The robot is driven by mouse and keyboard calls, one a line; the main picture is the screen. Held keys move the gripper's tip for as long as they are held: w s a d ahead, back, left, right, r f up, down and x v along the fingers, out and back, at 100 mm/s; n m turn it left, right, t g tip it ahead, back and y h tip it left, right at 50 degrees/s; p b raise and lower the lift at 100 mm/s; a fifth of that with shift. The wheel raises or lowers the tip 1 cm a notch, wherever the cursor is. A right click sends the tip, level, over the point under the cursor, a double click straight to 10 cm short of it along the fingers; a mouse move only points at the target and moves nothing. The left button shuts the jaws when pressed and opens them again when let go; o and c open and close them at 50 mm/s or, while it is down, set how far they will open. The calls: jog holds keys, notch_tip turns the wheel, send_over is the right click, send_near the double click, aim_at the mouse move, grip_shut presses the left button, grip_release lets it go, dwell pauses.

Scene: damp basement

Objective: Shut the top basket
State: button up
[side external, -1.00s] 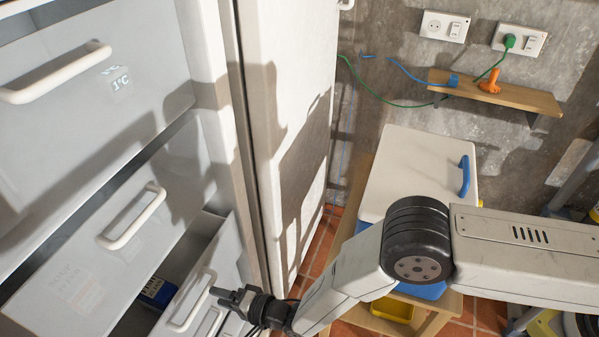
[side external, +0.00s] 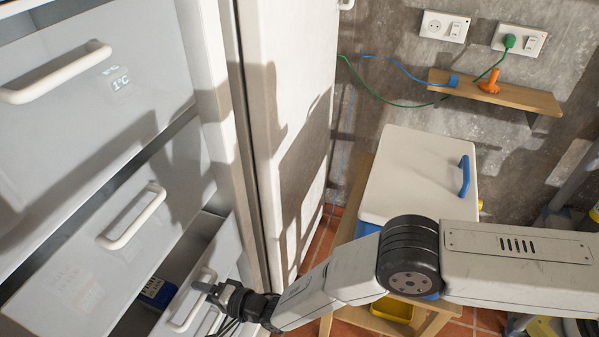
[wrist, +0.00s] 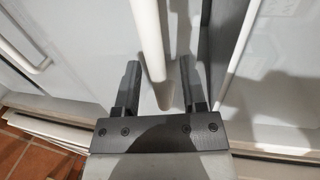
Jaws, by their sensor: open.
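The white freezer holds grey-white drawers. The upper drawer front (side external: 60,140) has a white bar handle (side external: 55,75) and a 1°C label. Below it is a middle drawer front (side external: 75,255) with its own handle (side external: 133,217). A lower drawer (side external: 226,248) juts out, its side wall showing. My gripper (side external: 204,288) is at this lower drawer's handle (side external: 180,322). In the wrist view my gripper (wrist: 159,70) is open, with a white handle bar (wrist: 148,35) between its fingers. I cannot tell whether the fingers touch it.
A blue package (side external: 156,291) shows in the gap behind the lower drawer. The freezer door (side external: 290,120) stands open to the right. A white cooler (side external: 415,175) with a blue handle sits on a wooden stand. A shelf (side external: 500,95) and sockets are on the wall.

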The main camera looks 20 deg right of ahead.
grip_shut()
dwell(1.4)
